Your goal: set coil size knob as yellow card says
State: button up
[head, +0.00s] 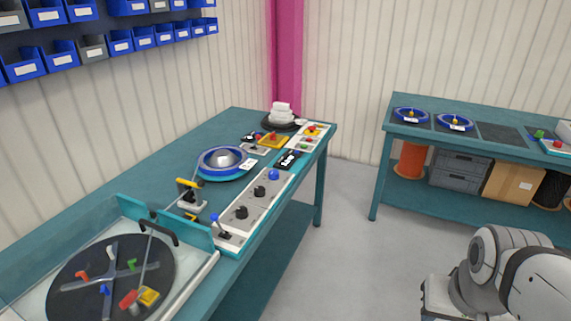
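A long grey control panel (250,209) lies along the front edge of the left teal bench. On it are two black knobs, a nearer one (241,212) and a farther one (259,191), and a blue round button (273,175). I cannot tell which knob is for coil size, nor read their settings. White links of my arm show at the lower right. My gripper is out of view.
A turntable (110,276) with coloured pegs sits behind a clear guard at the near left. A blue-rimmed reel (222,162) stands mid-bench. A second bench (470,135) stands right. Grey floor (345,235) between is clear.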

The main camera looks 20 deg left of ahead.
aim_at(241, 212)
jog(key=u, duration=0.7)
jog(key=i, duration=1.1)
jog(key=u, duration=0.85)
jog(key=k, duration=0.85)
jog(key=u, duration=0.15)
jog(key=i, duration=0.95)
jog(key=z, duration=0.1)
